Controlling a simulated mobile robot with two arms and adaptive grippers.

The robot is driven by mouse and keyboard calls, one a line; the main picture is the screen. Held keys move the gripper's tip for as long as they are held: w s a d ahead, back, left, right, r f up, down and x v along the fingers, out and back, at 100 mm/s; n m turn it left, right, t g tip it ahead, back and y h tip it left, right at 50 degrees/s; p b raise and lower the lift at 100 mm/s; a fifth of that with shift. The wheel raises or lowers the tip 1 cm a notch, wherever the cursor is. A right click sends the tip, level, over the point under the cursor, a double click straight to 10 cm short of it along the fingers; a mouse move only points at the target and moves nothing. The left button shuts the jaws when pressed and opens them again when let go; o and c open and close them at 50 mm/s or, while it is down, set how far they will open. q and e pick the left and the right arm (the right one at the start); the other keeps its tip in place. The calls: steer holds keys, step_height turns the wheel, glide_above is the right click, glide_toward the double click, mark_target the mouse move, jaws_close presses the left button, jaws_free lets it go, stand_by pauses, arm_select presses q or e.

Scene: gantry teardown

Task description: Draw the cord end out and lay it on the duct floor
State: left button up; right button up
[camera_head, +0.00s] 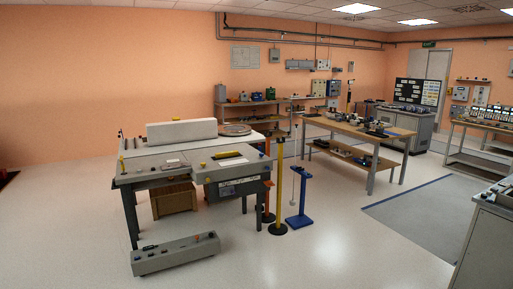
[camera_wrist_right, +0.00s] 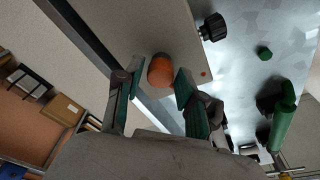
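My right gripper (camera_wrist_right: 157,78) shows in the right wrist view with its two green-padded fingers spread apart. An orange, short round piece (camera_wrist_right: 160,70) shows between and just beyond the fingertips, against a pale panel (camera_wrist_right: 150,25). Gaps show on both sides of it, so the fingers do not appear closed on it. I cannot tell whether this piece belongs to the cord end. No cord or duct floor can be made out for certain in either view. Neither gripper shows in the head view.
The right wrist view shows a black knob (camera_wrist_right: 213,27), a green button (camera_wrist_right: 264,52) and a green cylinder (camera_wrist_right: 282,115) on the right. In the head view, a grey machine table (camera_head: 150,168), a floor box (camera_head: 175,255), a yellow post (camera_head: 279,185) and a blue stand (camera_head: 299,221) stand on open floor.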

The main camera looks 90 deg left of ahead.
jaws_close()
steer(key=shift+r, duration=0.15)
steer(key=shift+r+p, duration=0.8)
steer(key=shift+r, duration=0.55)
steer(key=shift+r+p, duration=1.25)
steer(key=shift+r, duration=1.4)
